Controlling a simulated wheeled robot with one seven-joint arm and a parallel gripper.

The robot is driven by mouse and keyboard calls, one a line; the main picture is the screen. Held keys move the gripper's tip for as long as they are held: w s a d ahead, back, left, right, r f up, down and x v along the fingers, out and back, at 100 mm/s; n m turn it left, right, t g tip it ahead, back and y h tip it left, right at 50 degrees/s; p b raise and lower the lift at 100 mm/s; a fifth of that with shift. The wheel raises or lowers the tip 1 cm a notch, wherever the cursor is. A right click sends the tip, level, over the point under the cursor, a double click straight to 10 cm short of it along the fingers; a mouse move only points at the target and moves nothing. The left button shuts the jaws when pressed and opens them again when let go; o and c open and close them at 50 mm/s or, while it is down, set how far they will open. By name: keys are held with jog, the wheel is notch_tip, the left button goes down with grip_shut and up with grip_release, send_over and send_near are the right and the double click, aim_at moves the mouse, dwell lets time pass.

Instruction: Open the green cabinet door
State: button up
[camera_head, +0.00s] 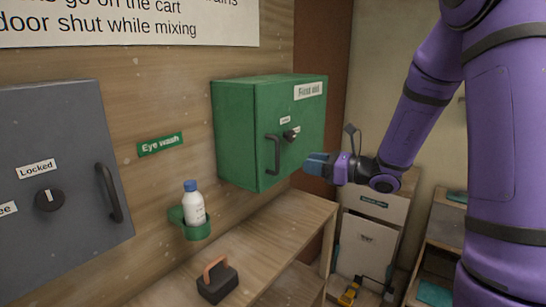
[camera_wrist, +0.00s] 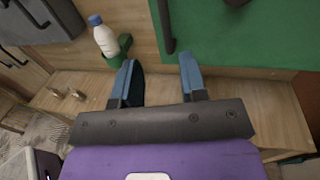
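The green cabinet (camera_head: 235,120) hangs on the wooden wall, with a "First aid" label on its front; its door (camera_head: 305,120) looks shut. A dark vertical bar handle (camera_head: 273,153) is on the door's left side, and a dark knob (camera_head: 291,134) sits to its right. My gripper (camera_head: 312,164) is in front of the door, to the right of the handle in the head view. In the wrist view my gripper (camera_wrist: 160,68) is open and empty. There the handle (camera_wrist: 167,27) lies ahead, roughly between the finger lines, apart from both fingers. The green door (camera_wrist: 240,40) fills the upper right.
A white bottle with blue cap (camera_head: 194,205) stands in a green holder (camera_head: 177,215) at lower left. A grey cabinet (camera_head: 70,120) with knob and handle hangs at left. A dark block with an orange handle (camera_head: 217,281) rests on the wooden bench (camera_head: 290,220) below.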

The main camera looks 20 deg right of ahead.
aim_at(277, 170)
jog(key=shift+t, duration=0.3)
jog(key=x, duration=1)
jog(key=shift+w+f, duration=0.15)
jog(key=shift+w, duration=0.4)
jog(key=shift+c, duration=0.5)
grip_shut()
